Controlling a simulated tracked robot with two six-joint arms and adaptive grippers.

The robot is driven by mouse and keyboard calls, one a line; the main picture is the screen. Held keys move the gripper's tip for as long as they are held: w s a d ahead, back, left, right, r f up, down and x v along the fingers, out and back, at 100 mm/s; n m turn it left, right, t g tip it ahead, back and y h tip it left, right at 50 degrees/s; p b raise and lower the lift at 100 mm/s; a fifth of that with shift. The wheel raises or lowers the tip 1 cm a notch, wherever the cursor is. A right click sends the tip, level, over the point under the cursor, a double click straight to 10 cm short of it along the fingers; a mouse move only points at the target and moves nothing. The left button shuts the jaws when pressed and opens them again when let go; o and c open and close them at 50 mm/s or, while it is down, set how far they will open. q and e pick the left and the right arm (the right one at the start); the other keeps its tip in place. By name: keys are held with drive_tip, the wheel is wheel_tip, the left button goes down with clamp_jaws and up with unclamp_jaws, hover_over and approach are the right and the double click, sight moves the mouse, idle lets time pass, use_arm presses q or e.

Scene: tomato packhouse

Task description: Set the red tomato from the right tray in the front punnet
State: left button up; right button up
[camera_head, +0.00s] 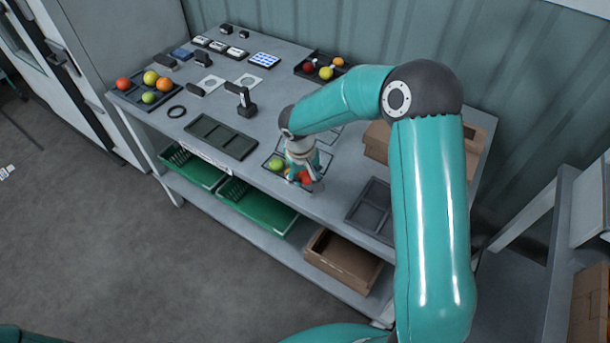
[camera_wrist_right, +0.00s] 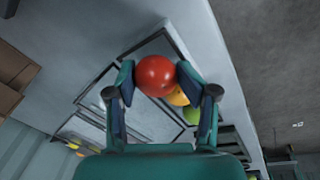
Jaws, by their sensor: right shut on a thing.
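My right gripper (camera_head: 305,178) is shut on a red tomato (camera_wrist_right: 155,76), which sits between its two fingers in the right wrist view. In the head view the red tomato (camera_head: 305,177) shows partly behind the fingers, at the front punnet (camera_head: 318,190). A green tomato (camera_head: 276,164) and an orange tomato (camera_wrist_right: 178,97) lie beside it in that punnet. I cannot tell whether the held tomato touches the punnet floor. A dark tray (camera_head: 354,212) at the right of the table looks empty, partly hidden by my arm. My left gripper is not in view.
Another clear punnet (camera_wrist_right: 88,131) stands behind the front one. An empty dark tray (camera_head: 205,142) lies to the left. Trays with tomatoes stand at the back left (camera_head: 128,97) and back (camera_head: 299,72). Cardboard boxes (camera_head: 376,141) stand behind my right arm.

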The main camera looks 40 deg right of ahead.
drive_tip(key=shift+o, duration=0.4)
drive_tip(key=shift+s+d+f, duration=0.15)
drive_tip(key=shift+s+f, duration=0.15)
drive_tip(key=shift+f, duration=0.1)
drive_tip(key=o, duration=1)
drive_tip(key=shift+w, duration=0.1)
drive_tip(key=shift+r, duration=0.1)
drive_tip(key=shift+c, duration=0.3)
drive_tip(key=shift+w+r, duration=0.1)
drive_tip(key=shift+c, duration=1.4)
drive_tip(key=shift+r, duration=0.1)
drive_tip(key=shift+r+p, duration=1.9)
drive_tip(key=shift+r, duration=1.55)
